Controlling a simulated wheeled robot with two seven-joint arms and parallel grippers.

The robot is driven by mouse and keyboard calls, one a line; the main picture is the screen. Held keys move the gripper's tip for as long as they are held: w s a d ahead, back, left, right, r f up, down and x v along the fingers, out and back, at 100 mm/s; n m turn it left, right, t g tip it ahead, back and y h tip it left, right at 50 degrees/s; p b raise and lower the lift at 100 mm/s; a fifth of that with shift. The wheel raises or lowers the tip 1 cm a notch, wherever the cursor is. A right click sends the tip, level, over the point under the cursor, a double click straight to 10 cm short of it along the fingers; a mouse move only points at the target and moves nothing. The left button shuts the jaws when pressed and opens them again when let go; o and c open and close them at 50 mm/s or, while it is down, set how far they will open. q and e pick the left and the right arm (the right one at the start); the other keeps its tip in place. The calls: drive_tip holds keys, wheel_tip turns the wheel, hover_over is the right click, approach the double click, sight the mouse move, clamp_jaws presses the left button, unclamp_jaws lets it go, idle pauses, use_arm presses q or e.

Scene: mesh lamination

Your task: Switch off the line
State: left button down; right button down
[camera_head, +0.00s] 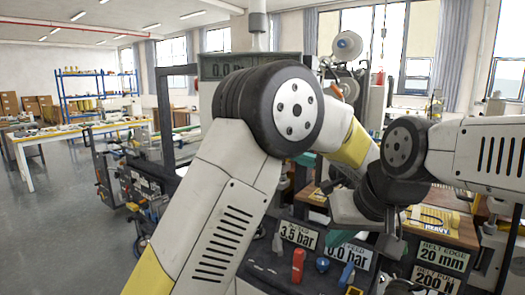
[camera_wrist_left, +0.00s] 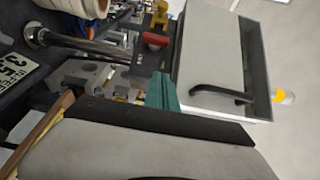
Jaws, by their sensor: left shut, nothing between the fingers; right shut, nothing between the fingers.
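The line's front control panel (camera_head: 285,262) is at the bottom centre of the head view. It carries a red handle (camera_head: 298,265), a blue knob (camera_head: 322,264), a blue lever (camera_head: 346,275) and plates reading 3.5 bar and 0.0 bar. Which control is the line switch I cannot tell. A red part (camera_wrist_left: 155,40) and a yellow part (camera_wrist_left: 160,17) show in the left wrist view.
A grey cabinet (camera_wrist_left: 225,60) with a black handle (camera_wrist_left: 222,94) is in the left wrist view. Plates reading 20 mm (camera_head: 443,257) and 200 N (camera_head: 435,281) are at the lower right of the head view. Open floor (camera_head: 65,225) lies to the left.

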use_arm(q)
drive_tip(key=s+a+x, duration=0.1)
drive_tip(key=a+x, duration=0.1)
drive_tip(key=x, duration=1.1)
drive_tip(key=shift+s, duration=0.45)
drive_tip(key=shift+a+r+n+g+h, duration=0.25)
drive_tip(key=shift+n+g+h, duration=0.15)
drive_tip(key=shift+n+g, duration=0.15)
drive_tip(key=shift+a+r+n+g+h, duration=0.25)
drive_tip(key=shift+a+r+n+h, duration=0.1)
drive_tip(key=shift+n+h, duration=0.1)
drive_tip(key=shift+w+a+r, duration=0.1)
drive_tip(key=shift+a+r, duration=0.1)
drive_tip(key=shift+a, duration=0.1)
idle(0.4)
